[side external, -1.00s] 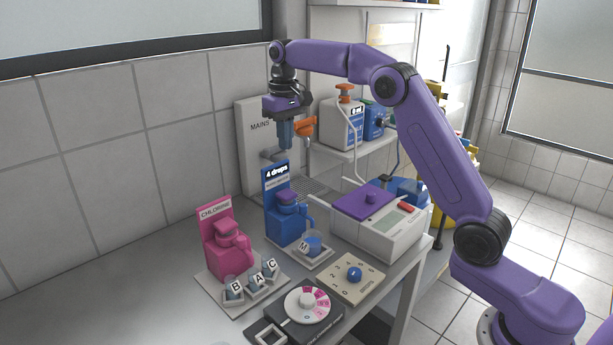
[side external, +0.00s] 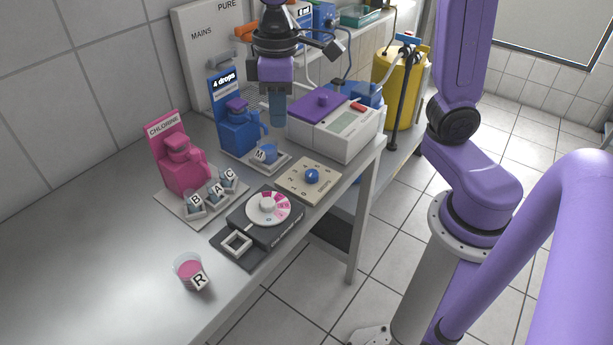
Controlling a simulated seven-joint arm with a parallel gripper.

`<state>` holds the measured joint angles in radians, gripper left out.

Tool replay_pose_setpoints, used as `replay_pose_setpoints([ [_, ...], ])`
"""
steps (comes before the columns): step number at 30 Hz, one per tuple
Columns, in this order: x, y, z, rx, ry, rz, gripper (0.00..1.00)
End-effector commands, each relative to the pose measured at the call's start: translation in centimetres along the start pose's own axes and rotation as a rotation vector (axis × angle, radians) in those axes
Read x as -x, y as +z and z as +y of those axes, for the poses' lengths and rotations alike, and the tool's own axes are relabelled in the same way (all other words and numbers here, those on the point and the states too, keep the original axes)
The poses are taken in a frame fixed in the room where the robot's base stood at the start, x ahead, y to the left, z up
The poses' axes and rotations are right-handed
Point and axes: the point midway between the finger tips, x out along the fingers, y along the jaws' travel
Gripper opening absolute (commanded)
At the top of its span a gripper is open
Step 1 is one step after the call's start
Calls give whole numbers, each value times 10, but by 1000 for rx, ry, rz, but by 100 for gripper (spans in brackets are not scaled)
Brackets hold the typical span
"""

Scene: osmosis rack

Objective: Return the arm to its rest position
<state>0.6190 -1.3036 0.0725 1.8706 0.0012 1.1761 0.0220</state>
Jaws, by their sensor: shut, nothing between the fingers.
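My gripper (side external: 277,108) hangs pointing down in the side external view, with its blue-grey fingers together and nothing visible between them. It appears above the bench, between the blue "4 drops" stand (side external: 226,98) and the purple-lidded white instrument (side external: 330,132). It looks clear of both, though its exact height is hard to judge. The upper part of my arm is cut off by the top of the picture.
A pink chlorine stand (side external: 168,150) has cups A, B and C before it. Cup M (side external: 266,153) stands by the blue jug (side external: 237,128). A dial tester (side external: 267,208), a blue-knobbed panel (side external: 311,177) and pink cup R (side external: 188,270) are nearer. Bare bench lies front left.

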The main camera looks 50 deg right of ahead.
Motion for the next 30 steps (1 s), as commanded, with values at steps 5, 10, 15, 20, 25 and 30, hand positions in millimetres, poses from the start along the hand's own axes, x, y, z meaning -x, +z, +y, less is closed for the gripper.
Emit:
replay_pose_setpoints([
  [5,-17,62,-33,149,-4,3,0],
  [10,-36,122,-53,283,-7,5,0],
  [15,-53,168,-61,385,-10,7,0],
  [20,-60,187,-62,430,-11,8,0],
  [25,-62,190,-62,438,-12,8,0],
  [30,-62,190,-62,436,-11,7,0],
])
